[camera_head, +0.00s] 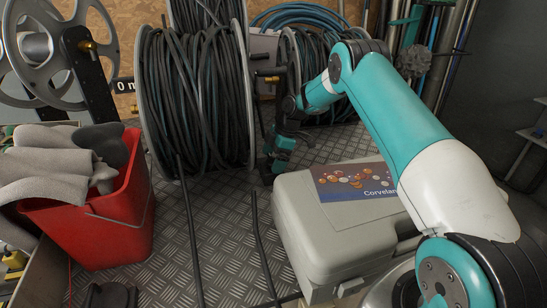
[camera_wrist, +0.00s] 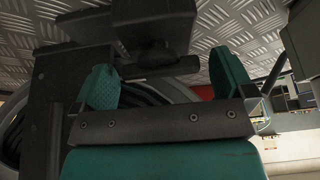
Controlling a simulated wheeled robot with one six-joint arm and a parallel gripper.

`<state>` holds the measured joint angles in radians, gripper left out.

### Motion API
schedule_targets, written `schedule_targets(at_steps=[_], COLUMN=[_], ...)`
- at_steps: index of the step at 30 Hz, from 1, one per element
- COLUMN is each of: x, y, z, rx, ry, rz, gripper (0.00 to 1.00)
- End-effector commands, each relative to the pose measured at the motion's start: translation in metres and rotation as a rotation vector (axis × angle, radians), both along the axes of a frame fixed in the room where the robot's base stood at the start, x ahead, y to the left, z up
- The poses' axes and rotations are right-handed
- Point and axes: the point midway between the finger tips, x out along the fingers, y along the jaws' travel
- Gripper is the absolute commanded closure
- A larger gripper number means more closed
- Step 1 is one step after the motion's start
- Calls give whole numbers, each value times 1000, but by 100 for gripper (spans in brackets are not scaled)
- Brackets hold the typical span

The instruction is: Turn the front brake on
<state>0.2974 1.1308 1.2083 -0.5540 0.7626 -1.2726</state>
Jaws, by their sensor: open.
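My gripper (camera_head: 277,155) is low beside the right flange of the large front reel (camera_head: 195,100), above the tread-plate floor. In the wrist view its two teal fingers (camera_wrist: 165,76) stand wide apart. A dark block (camera_wrist: 155,45) shows between and beyond the fingertips, with no clear grip on it. I cannot tell whether this block is the front brake, or whether the brake is on or off. A black part with a brass-coloured fitting (camera_head: 270,77) shows above the gripper beside the reel's flange.
A grey case (camera_head: 310,235) stands close to the right of my gripper, under my arm. A red bin (camera_head: 120,215) with grey cloths is at left. More reels (camera_head: 330,60) stand behind. Loose black hose ends (camera_head: 260,245) lie over the open floor in front.

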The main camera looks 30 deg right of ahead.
Motion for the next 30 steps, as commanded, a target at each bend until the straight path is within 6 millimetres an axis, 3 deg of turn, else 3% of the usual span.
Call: schedule_targets(at_steps=[7,12,13,23,30], x=[0,0,0,0,-1], y=[0,0,0,0,0], z=[0,0,0,0,0], rx=[0,0,0,1,1], ry=[-1,-1,-1,-2,-2], rz=[0,0,0,-40,-177], gripper=[2,41,45,45,45])
